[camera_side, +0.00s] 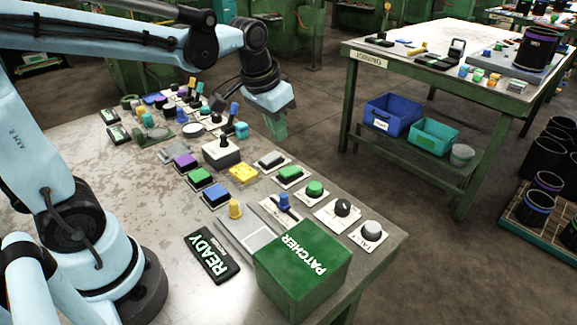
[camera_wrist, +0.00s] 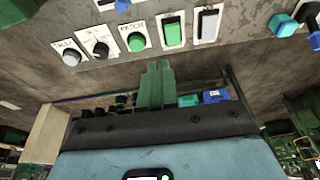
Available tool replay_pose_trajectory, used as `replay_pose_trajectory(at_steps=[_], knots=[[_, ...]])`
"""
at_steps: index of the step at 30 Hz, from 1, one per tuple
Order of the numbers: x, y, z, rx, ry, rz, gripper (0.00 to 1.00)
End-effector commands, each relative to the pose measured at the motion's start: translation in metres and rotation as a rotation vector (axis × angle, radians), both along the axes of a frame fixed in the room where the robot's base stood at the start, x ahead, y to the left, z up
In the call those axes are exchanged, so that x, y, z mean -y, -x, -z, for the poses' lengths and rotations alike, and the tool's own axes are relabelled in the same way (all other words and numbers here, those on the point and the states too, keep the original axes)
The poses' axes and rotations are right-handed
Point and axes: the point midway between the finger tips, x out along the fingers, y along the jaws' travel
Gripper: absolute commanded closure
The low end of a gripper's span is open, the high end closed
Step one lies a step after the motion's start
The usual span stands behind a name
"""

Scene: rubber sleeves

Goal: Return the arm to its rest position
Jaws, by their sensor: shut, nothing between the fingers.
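My arm is pale blue and reaches from its base at the lower left across the top of the side view. My gripper (camera_side: 279,130) has green fingers pointing down. It hangs above the table's far right edge, beyond the rows of controls and apart from them. In the wrist view the green fingers (camera_wrist: 155,75) are together with nothing between them. The worktable (camera_side: 100,200) under the arm has a worn metal top.
A second table (camera_side: 480,90) stands at right across open floor.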

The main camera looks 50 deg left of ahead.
Motion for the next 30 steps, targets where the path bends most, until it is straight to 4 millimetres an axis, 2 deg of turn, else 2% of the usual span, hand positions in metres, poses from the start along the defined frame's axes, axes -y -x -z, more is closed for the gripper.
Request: replay_pose_trajectory(at_steps=[1, 6, 13, 20, 30], knots=[[0.003, 0.011, -0.002, 0.030, 0.000, 0.001, 1.00], [0.011, 0.040, -0.004, 0.137, 0.003, 0.003, 1.00], [0.019, 0.072, 0.005, 0.264, 0.011, 0.005, 1.00], [0.022, 0.083, 0.013, 0.324, 0.016, 0.005, 1.00], [0.022, 0.084, 0.013, 0.328, 0.017, 0.005, 1.00]])
